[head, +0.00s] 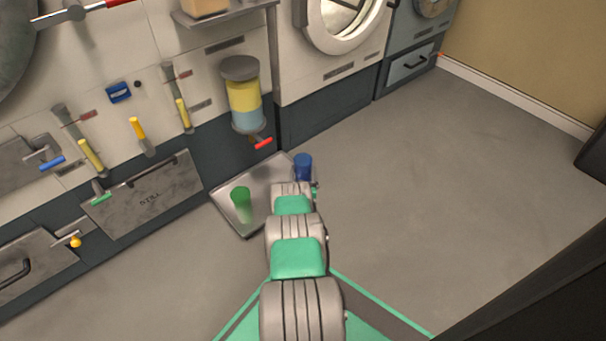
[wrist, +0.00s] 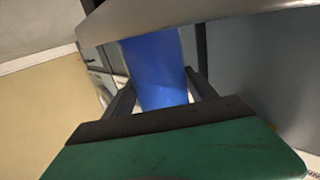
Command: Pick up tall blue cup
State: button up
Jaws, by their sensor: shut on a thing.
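The blue cup (head: 303,164) is at the far end of my arm in the head view, by the right corner of a metal tray. In the wrist view the blue cup (wrist: 154,65) stands between the two dark fingers of my gripper (wrist: 160,84), which is shut on it. In the head view my arm hides most of the gripper and part of the cup's lower side. I cannot tell whether the cup touches the tray. A green cup (head: 241,198) stands upright on the tray, left of my arm.
The metal tray (head: 262,172) lies in front of the wall panels. A dispenser with a yellow and pale blue body (head: 245,98) and a red tap (head: 263,143) hangs just above it. A grey slab (wrist: 225,16) crosses the top of the wrist view. Open floor (head: 430,170) lies to the right.

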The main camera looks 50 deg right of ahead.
jog(key=c, duration=0.6)
jog(key=shift+c, duration=0.2)
